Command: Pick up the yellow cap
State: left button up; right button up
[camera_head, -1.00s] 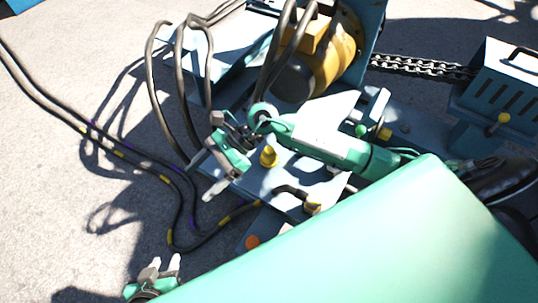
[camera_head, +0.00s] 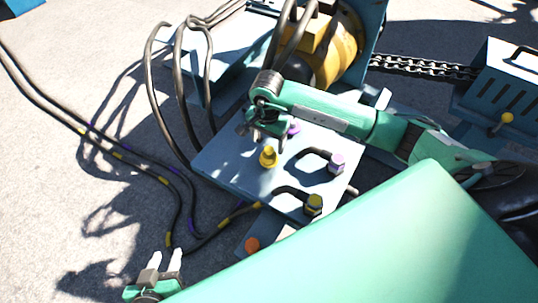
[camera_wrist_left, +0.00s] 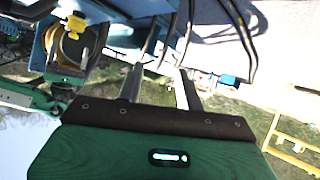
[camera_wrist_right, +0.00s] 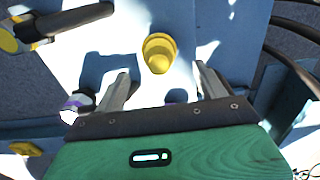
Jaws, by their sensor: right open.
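The yellow cap (camera_head: 268,156) stands upright on the blue-grey plate (camera_head: 225,160) in the head view. In the right wrist view, the yellow cap (camera_wrist_right: 159,52) lies ahead, in the gap between the two finger lines. My right gripper (camera_head: 264,131) is just behind the cap in the head view, its fingers partly hidden and hard to make out. In the right wrist view the right gripper (camera_wrist_right: 162,82) is open, with nothing between its fingers. My left gripper (camera_head: 167,261) is open and empty at the bottom left, away from the plate.
Cable ends with a purple-marked plug (camera_head: 336,162) and a yellow-marked plug (camera_head: 313,205) sit right of the cap. Black cables (camera_head: 150,165) lie on the ground at left; several cables arch behind the plate.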

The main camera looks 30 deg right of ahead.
aim_at(269, 149)
jog(key=f, duration=0.3)
jog(key=f+b, duration=0.1)
jog(key=f, duration=0.2)
jog(key=shift+d+f, duration=0.2)
jog(key=shift+f, duration=0.1)
pick_arm(q)
jog(key=shift+w+d+r+t+h, duration=0.1)
jog(key=shift+d+t+h, duration=0.15)
jog(key=shift+d+t, duration=0.2)
jog(key=shift+w+d+r+t+h, duration=0.1)
jog(key=shift+d+t+h, duration=0.2)
jog(key=shift+d, duration=0.2)
jog(key=shift+s, duration=0.1)
pick_arm(e)
jog(key=c, duration=1.1)
jog(key=shift+r, duration=0.15)
jog(key=shift+c, duration=0.2)
